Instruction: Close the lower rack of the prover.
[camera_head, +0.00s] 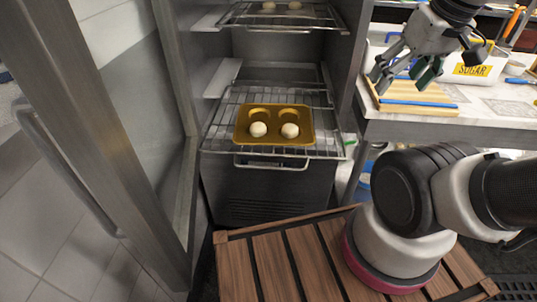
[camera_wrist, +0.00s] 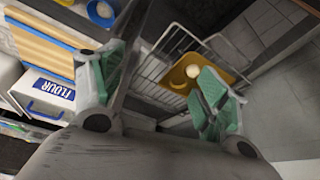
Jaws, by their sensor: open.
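The prover is an open steel cabinet with its glass door (camera_head: 120,100) swung out to the left. Its lower rack (camera_head: 222,128) is a wire rack pulled out past the cabinet front, with a handle (camera_head: 271,163) below its front edge. A yellow tray (camera_head: 273,143) with two pale dough balls (camera_head: 290,131) in front wells lies on it. The rack also shows in the wrist view (camera_wrist: 152,72). My gripper (camera_head: 405,72) is open and empty, above the counter to the right of the prover, apart from the rack. In the wrist view its green-padded fingers (camera_wrist: 158,92) are spread.
An upper wire rack (camera_head: 282,18) holds more dough. The counter (camera_head: 480,108) at right carries a striped wooden board (camera_head: 415,98) and a sugar bin (camera_head: 475,70). A flour bin (camera_wrist: 48,95) shows in the wrist view. The space before the rack is clear above my wooden deck.

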